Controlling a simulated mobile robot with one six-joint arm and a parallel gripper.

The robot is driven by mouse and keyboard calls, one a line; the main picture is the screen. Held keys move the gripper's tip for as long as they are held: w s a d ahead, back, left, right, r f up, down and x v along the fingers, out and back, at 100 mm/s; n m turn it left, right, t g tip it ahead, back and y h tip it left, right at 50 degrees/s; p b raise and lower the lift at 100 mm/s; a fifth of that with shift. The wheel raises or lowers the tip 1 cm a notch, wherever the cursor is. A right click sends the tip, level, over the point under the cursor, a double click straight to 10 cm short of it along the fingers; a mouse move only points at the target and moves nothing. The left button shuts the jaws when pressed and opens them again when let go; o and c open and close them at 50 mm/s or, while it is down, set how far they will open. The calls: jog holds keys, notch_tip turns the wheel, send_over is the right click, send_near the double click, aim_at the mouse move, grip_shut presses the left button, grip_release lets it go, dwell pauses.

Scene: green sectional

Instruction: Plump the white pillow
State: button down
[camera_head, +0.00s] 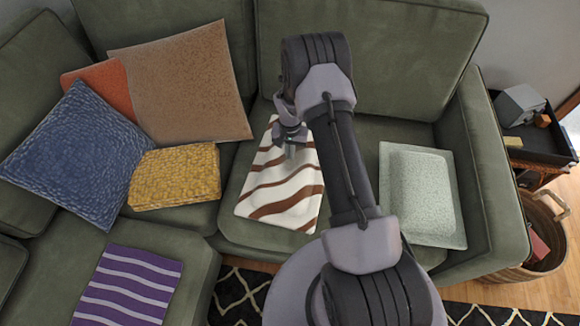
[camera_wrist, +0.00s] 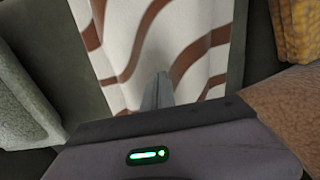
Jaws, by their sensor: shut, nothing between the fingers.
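A white pillow with brown wavy stripes (camera_head: 272,204) lies flat on the middle seat of the green sofa. It fills the middle of the wrist view (camera_wrist: 125,50), its near part hidden behind my gripper. My gripper (camera_head: 291,152) is shut and empty, pointing down over the pillow's back half. Its closed fingers also show in the wrist view (camera_wrist: 161,82), in front of the striped cloth. I cannot tell whether the fingertips touch the cloth. My arm covers part of the seat just right of the pillow.
A pale grey-green pillow (camera_head: 423,195) lies to the right. On the left are a yellow folded textile (camera_head: 176,177), blue (camera_head: 75,155), tan (camera_head: 185,80) and orange (camera_head: 105,88) pillows, and a purple striped cloth (camera_head: 127,287). A wicker basket (camera_head: 543,240) stands beyond the right armrest.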

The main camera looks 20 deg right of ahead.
jog(key=shift+r, duration=0.45)
jog(key=shift+f, duration=0.1)
jog(key=shift+f+b, duration=0.6)
jog(key=shift+f, duration=0.1)
jog(key=shift+s+f, duration=0.1)
dwell(0.6)
jog(key=shift+r, duration=0.75)
notch_tip(320, 180, up, 6)
jog(key=p, duration=0.3)
jog(key=shift+p, duration=0.4)
